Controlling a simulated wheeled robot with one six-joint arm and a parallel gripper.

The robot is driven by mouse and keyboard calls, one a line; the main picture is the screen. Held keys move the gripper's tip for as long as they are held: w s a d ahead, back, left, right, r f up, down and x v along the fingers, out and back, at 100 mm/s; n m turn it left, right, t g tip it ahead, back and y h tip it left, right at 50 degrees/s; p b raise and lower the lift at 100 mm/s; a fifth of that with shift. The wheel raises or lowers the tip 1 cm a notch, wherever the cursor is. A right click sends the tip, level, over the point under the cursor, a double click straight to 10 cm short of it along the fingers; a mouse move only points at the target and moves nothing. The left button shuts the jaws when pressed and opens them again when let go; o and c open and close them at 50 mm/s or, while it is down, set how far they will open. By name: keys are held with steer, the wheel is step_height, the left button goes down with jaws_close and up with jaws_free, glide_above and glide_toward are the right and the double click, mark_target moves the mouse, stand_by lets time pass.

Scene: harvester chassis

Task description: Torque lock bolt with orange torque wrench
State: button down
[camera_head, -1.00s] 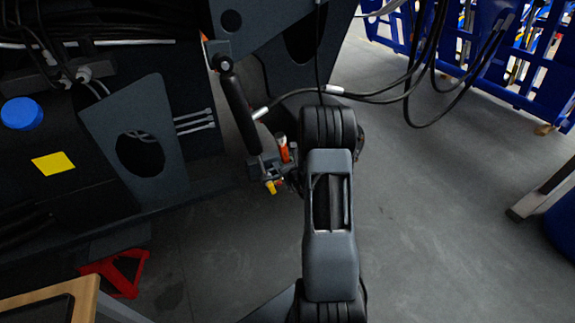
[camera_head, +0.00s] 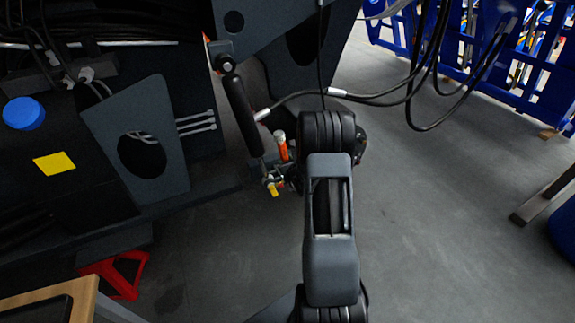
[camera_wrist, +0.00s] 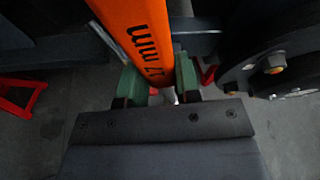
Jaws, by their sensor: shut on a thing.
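The orange torque wrench (camera_wrist: 138,35) with black "mm" lettering is between the green finger pads of my gripper (camera_wrist: 160,85) in the wrist view. The gripper is shut on it. In the head view a short orange length of the wrench (camera_head: 282,148) shows left of my arm, close to the chassis linkage. The arm hides most of the gripper there. A brass-coloured bolt head (camera_wrist: 275,63) sits on a dark round part at the right of the wrist view, apart from the wrench. I cannot tell whether it is the lock bolt. The wrench's working end is out of sight.
A dark cylinder (camera_head: 241,108) runs down to a small bracket with a yellow piece (camera_head: 272,189) beside the wrench. Black cables (camera_head: 390,98) hang above right. The dark chassis (camera_head: 137,135) fills the left. A red stand (camera_head: 118,274) is below it.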

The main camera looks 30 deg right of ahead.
steer(key=shift+r, duration=0.1)
steer(key=shift+s+d+r+m+y+p, duration=0.15)
steer(key=shift+d+m+p, duration=0.25)
steer(key=shift+d, duration=0.4)
steer(key=shift+d+f+m+y+p, duration=0.1)
steer(key=shift+d+m+y+p, duration=0.25)
steer(key=shift+d, duration=0.4)
steer(key=d, duration=0.1)
steer(key=d+m+p, duration=0.1)
steer(key=d, duration=0.1)
steer(key=shift+s+m+y, duration=0.25)
steer(key=shift+y, duration=0.15)
steer(key=shift+s+d+f+m+y+p, duration=0.15)
steer(key=shift+d+f+m, duration=0.1)
steer(key=shift+d, duration=0.25)
steer(key=shift+d+f+m+y+p, duration=0.1)
steer(key=shift+d+m+y, duration=0.15)
steer(key=shift+d, duration=0.2)
steer(key=shift+s+d+f+m+y+p, duration=0.1)
steer(key=shift+d+f+m+p, duration=0.15)
steer(key=shift+d, duration=0.25)
